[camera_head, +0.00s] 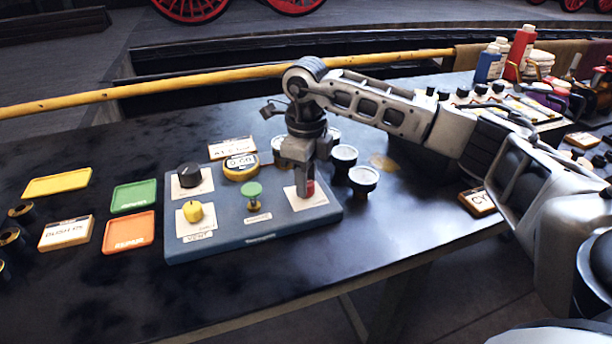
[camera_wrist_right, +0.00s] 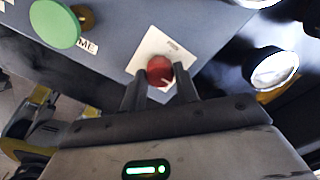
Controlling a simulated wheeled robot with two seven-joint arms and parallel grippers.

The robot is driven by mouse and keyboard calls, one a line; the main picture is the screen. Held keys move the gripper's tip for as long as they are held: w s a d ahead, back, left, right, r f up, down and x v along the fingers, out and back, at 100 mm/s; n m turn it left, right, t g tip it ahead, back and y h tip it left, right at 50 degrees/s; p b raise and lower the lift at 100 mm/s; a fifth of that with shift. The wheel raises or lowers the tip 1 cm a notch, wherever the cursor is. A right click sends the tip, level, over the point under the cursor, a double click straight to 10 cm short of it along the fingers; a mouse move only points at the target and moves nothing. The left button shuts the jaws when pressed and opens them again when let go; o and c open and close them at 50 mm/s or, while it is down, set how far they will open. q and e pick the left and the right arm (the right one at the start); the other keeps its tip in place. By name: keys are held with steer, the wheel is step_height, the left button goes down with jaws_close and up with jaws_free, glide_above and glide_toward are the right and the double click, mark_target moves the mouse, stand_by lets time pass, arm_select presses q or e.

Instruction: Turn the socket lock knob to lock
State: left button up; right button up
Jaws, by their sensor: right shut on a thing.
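The socket lock knob is a small red knob (camera_head: 310,187) on a white label plate (camera_head: 322,199) at the right end of the blue-grey panel (camera_head: 290,228). My right gripper (camera_head: 305,190) points down over it and is shut on it. In the right wrist view the red knob (camera_wrist_right: 160,70) sits between the two dark fingertips, with a pale mark on its face. The label's text is too small or covered to read. My left gripper is not in view.
The panel also carries a black knob (camera_head: 189,174), a yellow knob (camera_head: 193,211), a green button (camera_head: 252,190) and a yellow round gauge (camera_head: 240,167). Silver-topped cups (camera_head: 363,180) stand close to the panel's right. Coloured trays (camera_head: 134,196) lie left. The table front is clear.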

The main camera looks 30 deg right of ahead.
steer(key=shift+r+m, duration=0.1)
steer(key=shift+m, duration=0.3)
steer(key=o, duration=1)
steer(key=shift+c, duration=0.2)
step_height(320, 180, up, 16)
steer(key=shift+p, duration=0.3)
